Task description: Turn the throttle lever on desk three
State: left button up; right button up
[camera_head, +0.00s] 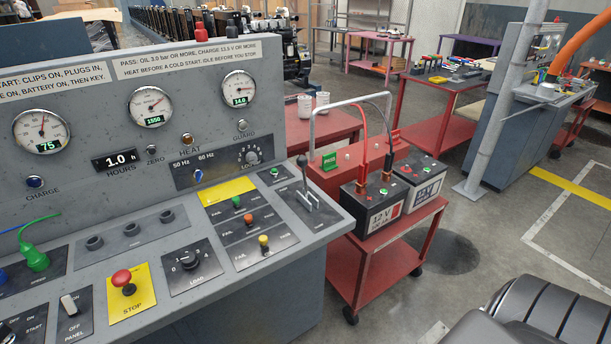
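A grey sloped control desk (215,290) fills the left and middle of the head view. A lever with a dark knob (303,163) stands upright in a slotted metal gate on a black plate (325,212) at the desk's right end. It looks like the throttle lever, but its label is too small to read. No desk number shows, so I cannot tell whether this is desk three. Neither of my grippers is in view.
Close to the lever are green, red and yellow knobs (249,219), a load dial (188,260) and a red stop button (122,278). A red cart (375,275) with two batteries (377,205) stands just right of the desk. Grey floor (480,240) lies open farther right.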

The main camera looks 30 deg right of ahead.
aim_at(303, 160)
jog(key=z, duration=0.65)
jog(key=i, duration=0.05)
jog(key=z, duration=0.1)
